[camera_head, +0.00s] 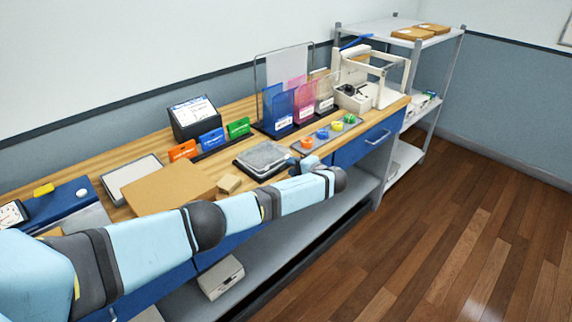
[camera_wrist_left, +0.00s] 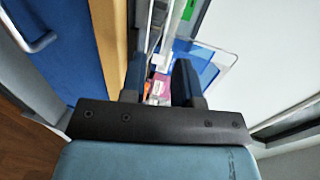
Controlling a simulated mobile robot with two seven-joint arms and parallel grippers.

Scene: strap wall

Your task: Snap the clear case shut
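A flat case (camera_head: 263,157) with a clear, greyish top and dark lower edge lies on the wooden bench. It is small in the head view, and I cannot tell how far its lid is closed. My left gripper (camera_head: 308,166) is just right of the case, near the bench's front edge, apart from it as far as I can see. The left wrist view shows its two dark fingers (camera_wrist_left: 159,75) spread with a gap between them and nothing held. The case is not clearly seen there. My right gripper is in neither view.
A tray of coloured knobs (camera_head: 328,134) lies right of the case. Blue and pink clear holders (camera_head: 285,105) stand behind. A cardboard box (camera_head: 170,188) and small wooden block (camera_head: 229,183) are to the left. A blue drawer (camera_head: 365,145) has a protruding handle.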

